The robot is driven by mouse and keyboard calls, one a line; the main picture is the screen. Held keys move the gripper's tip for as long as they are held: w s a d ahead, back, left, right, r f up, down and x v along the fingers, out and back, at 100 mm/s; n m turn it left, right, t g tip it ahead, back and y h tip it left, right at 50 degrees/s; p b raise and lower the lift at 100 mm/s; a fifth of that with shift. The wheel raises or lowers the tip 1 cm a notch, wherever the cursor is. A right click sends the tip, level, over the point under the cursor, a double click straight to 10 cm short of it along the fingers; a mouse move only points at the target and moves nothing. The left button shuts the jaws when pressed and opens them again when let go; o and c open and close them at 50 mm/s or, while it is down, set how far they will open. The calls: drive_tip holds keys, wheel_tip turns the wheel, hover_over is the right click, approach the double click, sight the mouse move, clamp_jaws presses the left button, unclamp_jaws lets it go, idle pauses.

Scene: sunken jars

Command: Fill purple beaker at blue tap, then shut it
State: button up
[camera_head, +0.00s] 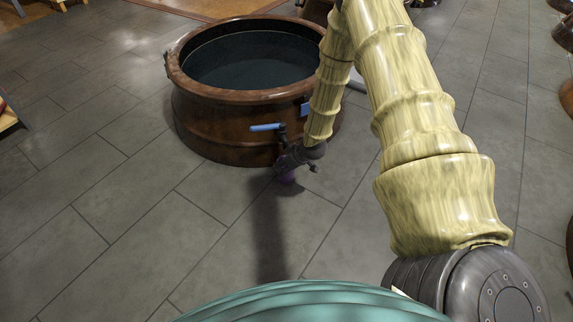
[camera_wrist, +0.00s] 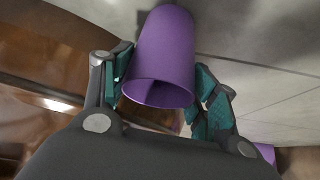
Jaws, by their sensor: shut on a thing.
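The purple beaker (camera_wrist: 163,50) is between the two teal-padded fingers of my gripper (camera_wrist: 165,88) in the wrist view, and the gripper is shut on it. Its open mouth shows toward the wrist camera; I cannot tell whether there is water inside. In the head view the beaker (camera_head: 287,176) shows as a small purple patch below my gripper (camera_head: 292,166), low beside the jar. The blue tap handle (camera_head: 265,127) sticks out sideways from the jar's front, just above and left of my gripper. The spout is hidden, and no stream shows.
The wide brown jar (camera_head: 215,125) holds dark liquid. A small blue patch (camera_head: 304,109) is on its side, right of the tap. A second purple thing (camera_wrist: 265,152) is partly visible at the lower right of the wrist view. Grey tiled floor (camera_head: 120,200) is clear at left and front.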

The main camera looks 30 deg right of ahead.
drive_tip(key=o, duration=1.2)
drive_tip(key=shift+o, duration=0.2)
drive_tip(key=v, duration=1.2)
drive_tip(key=shift+f, duration=0.1)
drive_tip(key=shift+c, duration=0.3)
